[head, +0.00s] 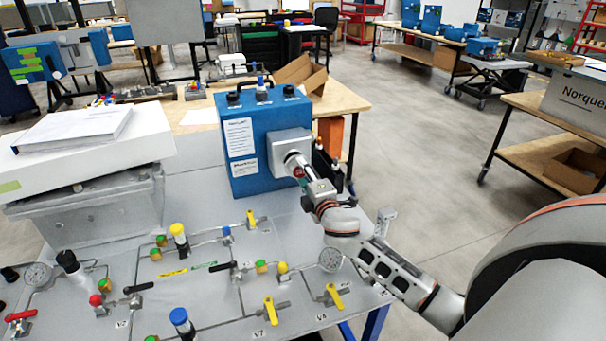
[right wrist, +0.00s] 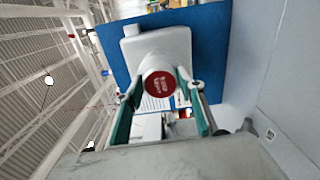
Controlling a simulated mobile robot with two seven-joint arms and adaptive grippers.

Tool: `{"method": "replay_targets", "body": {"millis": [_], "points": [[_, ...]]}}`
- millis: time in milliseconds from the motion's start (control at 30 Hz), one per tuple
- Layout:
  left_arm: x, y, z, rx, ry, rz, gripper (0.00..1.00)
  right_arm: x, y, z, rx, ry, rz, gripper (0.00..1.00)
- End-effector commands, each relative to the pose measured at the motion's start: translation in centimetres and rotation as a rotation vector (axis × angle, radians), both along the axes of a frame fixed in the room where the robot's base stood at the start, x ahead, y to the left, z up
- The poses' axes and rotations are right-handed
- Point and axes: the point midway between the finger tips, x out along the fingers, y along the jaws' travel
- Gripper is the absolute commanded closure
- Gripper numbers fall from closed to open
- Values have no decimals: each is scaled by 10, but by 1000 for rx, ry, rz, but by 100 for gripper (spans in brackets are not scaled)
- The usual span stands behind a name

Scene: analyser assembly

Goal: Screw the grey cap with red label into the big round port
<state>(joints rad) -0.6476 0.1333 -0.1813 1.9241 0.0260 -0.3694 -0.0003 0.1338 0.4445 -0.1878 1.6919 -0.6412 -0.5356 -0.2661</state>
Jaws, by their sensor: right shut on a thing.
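The blue analyser box (head: 238,182) stands on the grey panel table. A light grey square block (head: 288,141) with the round port is on its right-hand face. My right gripper (head: 304,176) is at the front of this block and shut on the grey cap (head: 297,172). In the right wrist view the cap's red label (right wrist: 161,84) faces the camera between the two green-edged fingers. The cap lies in line with the port, against or in it; how deep it sits is hidden. My left gripper is not in view.
The panel carries valves with yellow handles (head: 270,311), gauges (head: 330,259) and tubing in front of the analyser. A white binder (head: 75,127) lies on a box at the left. A cardboard box (head: 301,72) is behind the analyser. Open floor lies to the right.

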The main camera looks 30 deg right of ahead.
Motion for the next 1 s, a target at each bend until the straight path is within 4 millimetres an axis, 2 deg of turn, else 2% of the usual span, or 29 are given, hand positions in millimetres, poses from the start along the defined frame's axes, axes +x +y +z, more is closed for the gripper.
{"method": "replay_targets", "body": {"millis": [100,300,500,700,1000], "points": [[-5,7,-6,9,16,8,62,3,-1,4,-236,52,1,86],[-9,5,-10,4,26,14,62,6,-1,5,-595,138,-1,86],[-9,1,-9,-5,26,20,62,8,-1,5,-854,202,-2,86],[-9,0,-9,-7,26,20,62,9,-1,5,-971,232,-2,86],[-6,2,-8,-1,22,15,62,9,-1,5,-984,235,-2,86]]}}
